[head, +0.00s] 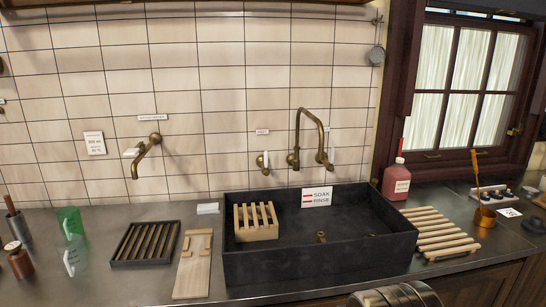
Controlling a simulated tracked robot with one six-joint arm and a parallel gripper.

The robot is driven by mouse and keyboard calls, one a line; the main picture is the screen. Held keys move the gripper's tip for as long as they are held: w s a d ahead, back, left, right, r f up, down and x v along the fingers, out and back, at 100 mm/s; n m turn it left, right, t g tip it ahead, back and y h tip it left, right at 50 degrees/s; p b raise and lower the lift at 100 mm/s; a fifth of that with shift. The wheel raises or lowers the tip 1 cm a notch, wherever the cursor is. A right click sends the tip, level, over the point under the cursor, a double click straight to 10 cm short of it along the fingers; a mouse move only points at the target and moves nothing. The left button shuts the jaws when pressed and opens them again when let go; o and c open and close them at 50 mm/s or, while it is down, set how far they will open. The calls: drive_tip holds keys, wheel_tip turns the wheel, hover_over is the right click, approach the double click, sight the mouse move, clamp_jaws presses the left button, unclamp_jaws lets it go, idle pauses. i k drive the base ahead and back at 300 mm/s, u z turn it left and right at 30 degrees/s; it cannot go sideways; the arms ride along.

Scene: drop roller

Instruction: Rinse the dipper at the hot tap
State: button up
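A copper dipper (484,216) with a long, upright, slightly tilted handle stands at the right on the counter, beside the wooden slatted rack. The brass tap (298,135) on the tiled wall arches over the black sink (240,269). A small red-lettered label, seemingly HOT (262,132), is on the wall to its left, above a white-handled valve (262,160). A sign in the sink reads SOAK and RINSE (316,196). No water is seen running.
A wooden slatted block (256,222) sits in the sink's left part. Right of the sink are a slatted wooden rack (436,232) and a red bottle (396,181). Left are a dark slatted tray (145,243), a wooden board (193,267) and green glassware (70,222).

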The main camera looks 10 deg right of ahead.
sight(266, 173)
drive_tip(key=u, duration=0.05)
drive_tip(key=i, duration=1)
drive_tip(key=z, duration=0.05)
